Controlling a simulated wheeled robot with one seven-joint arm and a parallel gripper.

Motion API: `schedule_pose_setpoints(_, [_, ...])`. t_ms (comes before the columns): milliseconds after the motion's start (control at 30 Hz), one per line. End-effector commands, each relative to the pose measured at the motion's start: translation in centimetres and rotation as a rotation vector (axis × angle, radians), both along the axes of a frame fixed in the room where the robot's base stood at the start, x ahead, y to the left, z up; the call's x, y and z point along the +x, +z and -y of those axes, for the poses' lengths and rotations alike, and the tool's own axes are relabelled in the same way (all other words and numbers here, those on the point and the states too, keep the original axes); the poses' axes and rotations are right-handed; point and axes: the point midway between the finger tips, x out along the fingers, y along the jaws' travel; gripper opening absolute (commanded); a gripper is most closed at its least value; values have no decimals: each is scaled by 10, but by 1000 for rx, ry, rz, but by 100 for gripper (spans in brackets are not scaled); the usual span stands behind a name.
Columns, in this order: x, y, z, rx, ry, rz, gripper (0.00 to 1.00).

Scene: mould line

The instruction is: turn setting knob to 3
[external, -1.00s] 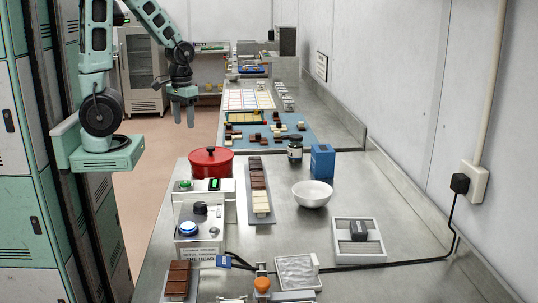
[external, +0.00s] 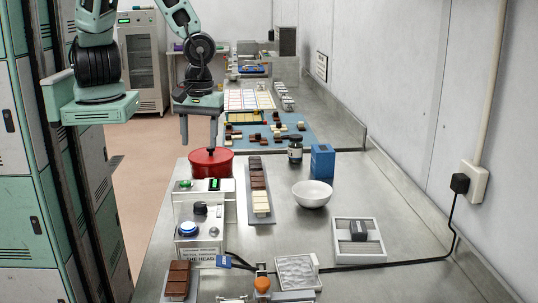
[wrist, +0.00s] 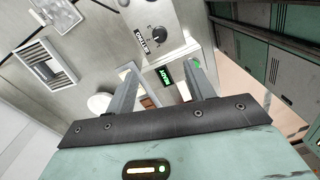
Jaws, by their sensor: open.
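The setting knob is a black round knob (wrist: 158,33) beside a "SETTING" label (wrist: 149,41) in the wrist view. Marks surround it, too small to read. In the external view the knob (external: 200,209) sits on the pale control box (external: 215,216) at the front left of the bench. A lit green display (external: 214,184) and a blue button (external: 187,229) are on the same box. My gripper (external: 199,145) is open and empty, fingers pointing down, above and beyond the box near the red pot. In the wrist view my gripper (wrist: 163,70) frames the display, apart from the knob.
The red pot (external: 211,162) stands behind the box. A chocolate tray (external: 270,212), white bowl (external: 312,195) and slotted frame (external: 375,258) lie to the right. A cable (external: 405,260) crosses the front. Bench between bowl and frame is clear.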

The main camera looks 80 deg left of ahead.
Motion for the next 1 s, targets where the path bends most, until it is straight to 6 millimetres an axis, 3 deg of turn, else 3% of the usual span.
schedule_pose_setpoints(133, [-2,-5,6,5,14,2,53])
schedule_pose_setpoints(267, [-3,-22,4,7,15,1,53])
schedule_pose_setpoints(800, [-8,-134,3,5,13,0,53])
schedule_pose_setpoints(1000, [-10,-163,3,4,12,1,53])
